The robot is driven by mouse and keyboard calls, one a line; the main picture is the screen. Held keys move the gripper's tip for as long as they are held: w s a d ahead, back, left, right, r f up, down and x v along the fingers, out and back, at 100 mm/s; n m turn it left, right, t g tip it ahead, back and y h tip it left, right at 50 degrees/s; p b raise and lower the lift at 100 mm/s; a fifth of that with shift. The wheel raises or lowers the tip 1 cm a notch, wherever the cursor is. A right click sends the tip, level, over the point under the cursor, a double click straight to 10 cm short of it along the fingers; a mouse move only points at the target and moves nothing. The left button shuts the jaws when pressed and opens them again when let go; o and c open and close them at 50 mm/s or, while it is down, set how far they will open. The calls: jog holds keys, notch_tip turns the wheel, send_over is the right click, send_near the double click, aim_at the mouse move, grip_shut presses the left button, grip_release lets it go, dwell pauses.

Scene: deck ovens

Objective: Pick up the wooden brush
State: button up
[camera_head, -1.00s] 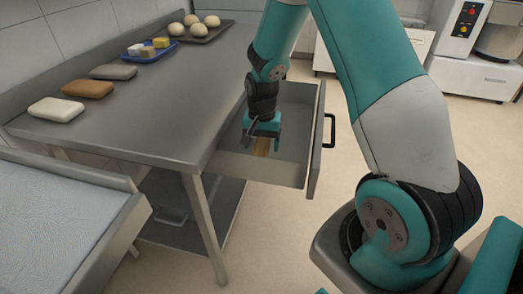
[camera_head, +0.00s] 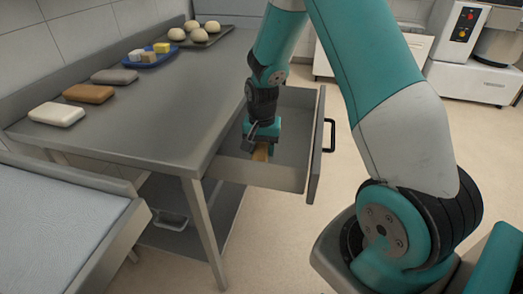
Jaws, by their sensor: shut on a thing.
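The wooden brush (camera_head: 261,152) is a small tan-brown piece inside the open drawer (camera_head: 274,174) of the metal table. Only a part of it shows below my gripper; the rest is hidden by the jaws and the drawer's front side wall. My gripper (camera_head: 260,141) reaches down into the drawer from above and is shut on the brush. I cannot tell whether the brush is clear of the drawer floor.
The steel table (camera_head: 160,117) carries several loaf-shaped blocks, a blue tray (camera_head: 152,61) with small cubes, and a dark tray (camera_head: 217,41) of dough balls. The drawer front with its black handle (camera_head: 329,135) stands right of my gripper. A padded surface (camera_head: 62,232) is at lower left.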

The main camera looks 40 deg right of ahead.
aim_at(262, 146)
notch_tip(262, 146, up, 19)
jog(key=p, duration=0.1)
jog(key=shift+r, duration=0.15)
